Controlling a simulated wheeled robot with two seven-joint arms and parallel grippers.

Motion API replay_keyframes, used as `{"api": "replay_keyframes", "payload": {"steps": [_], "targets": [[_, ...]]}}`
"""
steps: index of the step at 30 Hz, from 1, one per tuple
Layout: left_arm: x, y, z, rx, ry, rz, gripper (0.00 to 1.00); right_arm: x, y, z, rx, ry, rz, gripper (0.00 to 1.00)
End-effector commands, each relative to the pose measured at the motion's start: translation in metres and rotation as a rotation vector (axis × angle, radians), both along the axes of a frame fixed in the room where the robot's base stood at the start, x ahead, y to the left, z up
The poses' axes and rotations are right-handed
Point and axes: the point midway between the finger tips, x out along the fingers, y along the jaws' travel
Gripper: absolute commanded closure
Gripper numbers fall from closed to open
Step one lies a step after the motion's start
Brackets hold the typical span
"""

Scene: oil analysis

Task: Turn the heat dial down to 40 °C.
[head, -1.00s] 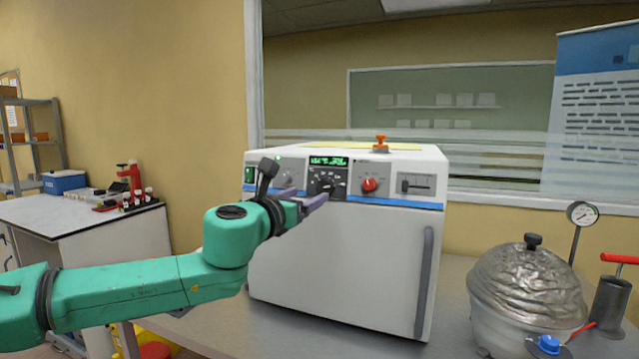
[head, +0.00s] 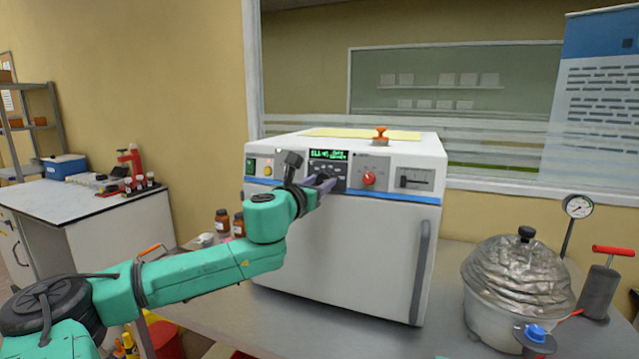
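A white oven-like machine (head: 350,255) stands on the grey bench. Its upper front panel has a lit green display (head: 328,155); the readout is too small to read surely. Below the display is a black dial panel (head: 341,171), and my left gripper (head: 326,184) is in front of it, covering the black dial there. I cannot tell whether the fingers touch or grip the dial. A red knob (head: 368,178) sits to the right, clear of the gripper. My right gripper is not in view.
A slider panel (head: 415,179) is at the machine's right, and a door handle (head: 420,270) runs down its front. A foil-covered pot (head: 517,270), a gauge (head: 578,206) and a red-handled pump (head: 602,290) stand at the right. Brown bottles (head: 222,221) stand left of the machine.

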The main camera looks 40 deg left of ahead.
Motion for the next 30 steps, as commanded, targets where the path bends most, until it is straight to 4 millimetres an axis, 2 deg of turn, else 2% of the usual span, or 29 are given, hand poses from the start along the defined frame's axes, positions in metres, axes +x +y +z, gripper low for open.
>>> {"api": "replay_keyframes", "payload": {"steps": [14, 30], "targets": [[0.0, -0.001, 0.0, -0.108, -0.037, 0.022, 1.0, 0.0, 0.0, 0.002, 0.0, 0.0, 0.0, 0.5], [0.001, -0.002, 0.001, -0.545, -0.19, 0.12, 1.0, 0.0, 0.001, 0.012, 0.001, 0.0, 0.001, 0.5]]}}
